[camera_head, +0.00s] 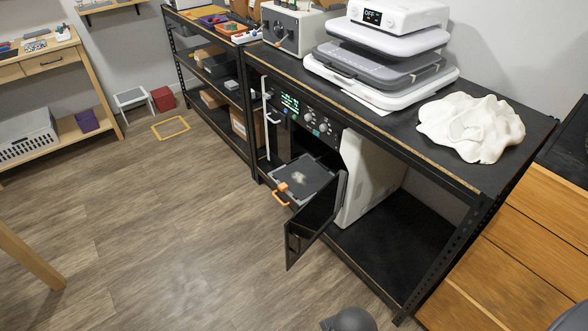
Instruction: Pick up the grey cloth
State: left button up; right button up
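A crumpled off-white cloth (470,125) lies spread in folds on the right end of the black workbench top (385,125). It looks whiter than grey, with a slightly darker patch near its middle. No other cloth is clearly visible. Neither of my grippers shows in the head view, so I cannot see their fingers. Rounded grey parts at the bottom edge look like parts of my own arms.
A heat press (380,60) stands left of the cloth. Below the bench top, a black machine (300,110) has its door (315,225) open and a tray (300,180) pulled out into the floor space. Wooden drawers (520,250) stand at right. The middle floor is clear.

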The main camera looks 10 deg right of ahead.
aim_at(230, 85)
jog(key=i+j+u, duration=0.15)
jog(key=i, duration=0.6)
jog(key=i+u, duration=0.2)
jog(key=i, duration=0.6)
jog(key=i+u, duration=0.15)
jog(key=i, duration=0.6)
jog(key=i+l+u, duration=0.2)
jog(key=i, duration=0.55)
